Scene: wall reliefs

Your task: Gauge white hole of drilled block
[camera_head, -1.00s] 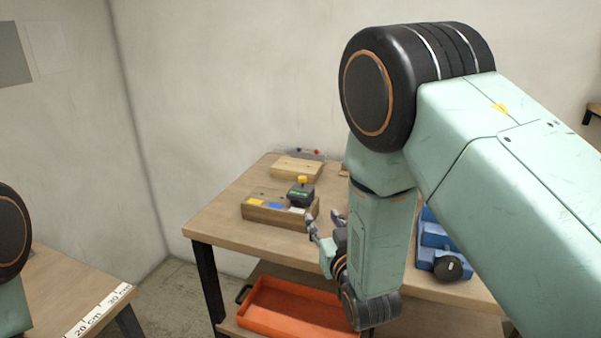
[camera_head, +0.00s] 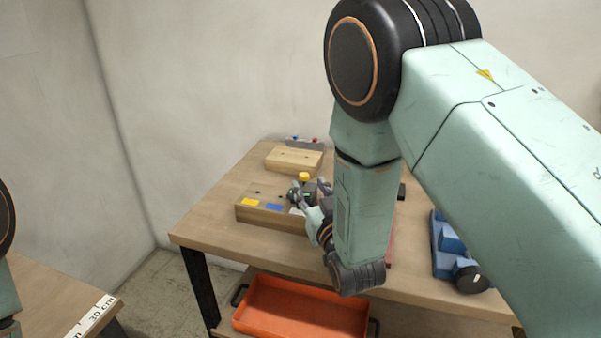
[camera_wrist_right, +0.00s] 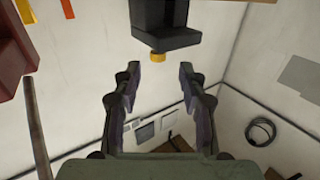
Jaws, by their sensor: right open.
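The drilled block (camera_head: 262,221) is a wooden block on the table, with yellow (camera_head: 251,202), blue (camera_head: 275,206) and white (camera_head: 297,211) patches along its top. A dark gauge with a yellow knob (camera_head: 304,176) stands at the block's right end by the white patch. My right gripper (camera_head: 309,190) is open beside the gauge, its fingers partly covering it. In the wrist view the open fingers (camera_wrist_right: 157,75) show with the dark gauge (camera_wrist_right: 163,17) just beyond the tips. I cannot tell whether they touch. The gauge's lower end is hidden. My left gripper is out of view.
A second wooden block (camera_head: 294,160) lies behind, near a grey holder with blue and red knobs (camera_head: 303,142). A blue device (camera_head: 450,245) stands at the right. An orange tray (camera_head: 300,306) is below the tabletop. A ruler (camera_head: 92,316) lies on the left table.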

